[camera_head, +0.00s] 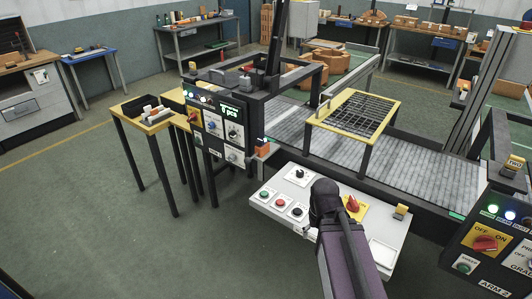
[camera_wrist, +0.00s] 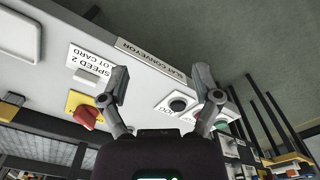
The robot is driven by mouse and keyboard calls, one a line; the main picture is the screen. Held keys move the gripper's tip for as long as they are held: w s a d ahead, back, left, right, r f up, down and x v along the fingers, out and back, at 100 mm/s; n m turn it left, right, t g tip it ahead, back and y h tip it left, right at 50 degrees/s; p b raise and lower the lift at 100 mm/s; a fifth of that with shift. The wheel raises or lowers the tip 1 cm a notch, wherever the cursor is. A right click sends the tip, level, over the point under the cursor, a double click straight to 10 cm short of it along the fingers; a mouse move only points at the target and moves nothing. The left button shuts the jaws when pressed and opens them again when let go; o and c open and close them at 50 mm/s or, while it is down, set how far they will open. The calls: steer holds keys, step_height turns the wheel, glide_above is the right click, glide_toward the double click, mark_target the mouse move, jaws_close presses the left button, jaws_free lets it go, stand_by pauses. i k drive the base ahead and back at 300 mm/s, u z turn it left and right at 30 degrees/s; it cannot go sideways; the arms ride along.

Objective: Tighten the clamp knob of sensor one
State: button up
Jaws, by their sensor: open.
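I cannot make out with certainty sensor one or its clamp knob. A small yellow piece (camera_head: 401,212) stands at the right end of the white conveyor panel (camera_head: 282,190), and its marking is too small to read. A yellow tag reading TWO (camera_head: 514,164) is at the far right. My gripper (camera_head: 309,232) is over the white panel, largely hidden by my wrist in the head view. In the wrist view, its two fingers (camera_wrist: 162,75) are spread wide apart with nothing between them. The panel's edge label (camera_wrist: 150,58) shows beyond them.
The panel carries a black knob (camera_head: 299,174), a green button (camera_head: 264,194), a red button (camera_head: 280,202) and a red switch on yellow (camera_head: 352,204). Behind it runs the grey slat conveyor (camera_head: 430,178) with a yellow-framed grate (camera_head: 358,113). The green floor at left is open.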

mark_target(259, 142)
steer(key=u, duration=0.05)
steer(key=k, duration=1.3)
steer(key=u, duration=0.6)
steer(key=i, duration=2.05)
steer(key=z, duration=0.7)
